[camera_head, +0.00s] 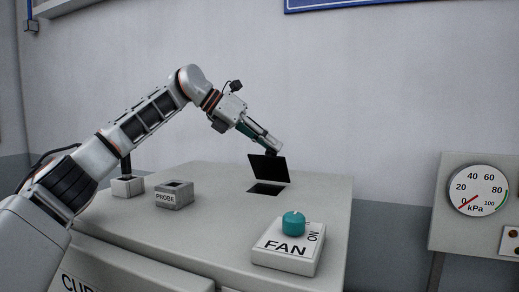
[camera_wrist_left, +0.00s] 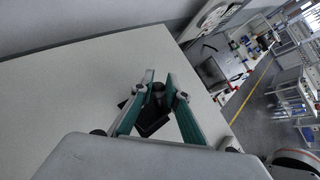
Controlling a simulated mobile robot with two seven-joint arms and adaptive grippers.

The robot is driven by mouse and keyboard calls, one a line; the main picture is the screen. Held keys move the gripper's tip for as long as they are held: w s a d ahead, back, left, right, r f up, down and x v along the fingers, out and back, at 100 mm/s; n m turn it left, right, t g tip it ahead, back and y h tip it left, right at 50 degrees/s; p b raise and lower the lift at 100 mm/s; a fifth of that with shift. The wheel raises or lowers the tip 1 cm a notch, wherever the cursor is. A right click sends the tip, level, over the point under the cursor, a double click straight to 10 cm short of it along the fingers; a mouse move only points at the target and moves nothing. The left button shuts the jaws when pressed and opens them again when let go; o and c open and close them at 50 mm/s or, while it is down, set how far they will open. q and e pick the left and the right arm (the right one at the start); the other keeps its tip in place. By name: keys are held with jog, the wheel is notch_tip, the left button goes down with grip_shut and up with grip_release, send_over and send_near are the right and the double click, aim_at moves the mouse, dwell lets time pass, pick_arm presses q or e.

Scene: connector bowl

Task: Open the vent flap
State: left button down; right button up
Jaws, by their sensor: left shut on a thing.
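The black vent flap (camera_head: 268,168) stands raised, tilted steeply above its dark opening (camera_head: 265,189) in the top of the grey cabinet. My left gripper (camera_head: 272,149) is at the flap's upper edge. In the left wrist view, the teal fingers of my left gripper (camera_wrist_left: 158,88) are closed around a dark piece at the flap, and the dark flap (camera_wrist_left: 153,122) shows between them. The fingers hide part of the flap's edge. My right gripper does not show.
On the cabinet top (camera_head: 215,215) are a white FAN box (camera_head: 287,262) with a teal knob (camera_head: 294,223), a PROBE box (camera_head: 174,194) and another small box (camera_head: 127,186) at the left. A kPa gauge panel (camera_head: 478,199) stands at the right. The wall is behind.

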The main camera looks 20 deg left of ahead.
pick_arm(q)
jog(key=shift+w+a+f, duration=0.2)
jog(key=shift+w+f, duration=0.15)
jog(key=shift+w, duration=0.4)
jog(key=c, duration=2.6)
grip_release()
jog(key=shift+d+f+y, duration=0.1)
jog(key=shift+y, duration=0.2)
jog(key=shift+c, duration=0.2)
jog(key=o, duration=0.7)
jog(key=shift+w+a+f, duration=0.15)
jog(key=shift+w+a, duration=0.05)
jog(key=shift+a, duration=0.05)
jog(key=shift+o, duration=0.8)
jog(key=shift+w+a, duration=0.1)
jog(key=shift+a, duration=0.25)
jog(key=shift+s+d+r, duration=0.25)
jog(key=shift+s+d, duration=0.05)
jog(key=shift+d, duration=0.2)
jog(key=shift+a, duration=0.15)
jog(key=v, duration=1.2)
jog(key=shift+f, duration=0.2)
